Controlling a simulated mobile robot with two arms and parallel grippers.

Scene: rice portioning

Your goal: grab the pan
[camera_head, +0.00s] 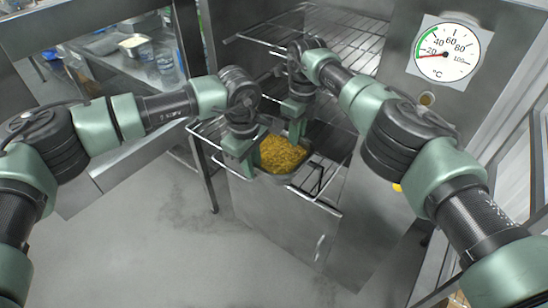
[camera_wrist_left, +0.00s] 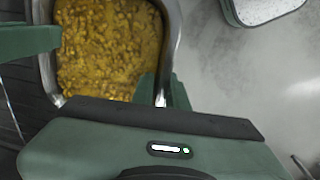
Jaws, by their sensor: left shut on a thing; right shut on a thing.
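The pan is a metal tray filled with yellow, grainy food; its rim (camera_head: 272,176) shows in the head view, on the wire rack of the open metal cabinet. In the left wrist view its shiny rim (camera_wrist_left: 172,30) and the food show close up. My left gripper (camera_head: 242,158) is shut on the pan at its left side. My right gripper (camera_head: 296,126) is shut on the pan at its far side. The exact grip on the rim is partly hidden by the grippers. Whether the pan touches the rack cannot be told.
An upper wire rack (camera_head: 345,30) in the cabinet is empty. A round temperature dial (camera_head: 446,50) is on the cabinet's right. A steel counter at the upper left holds a tray of white food (camera_head: 134,42) and clear containers (camera_head: 165,62). The floor (camera_head: 170,230) at front left is clear.

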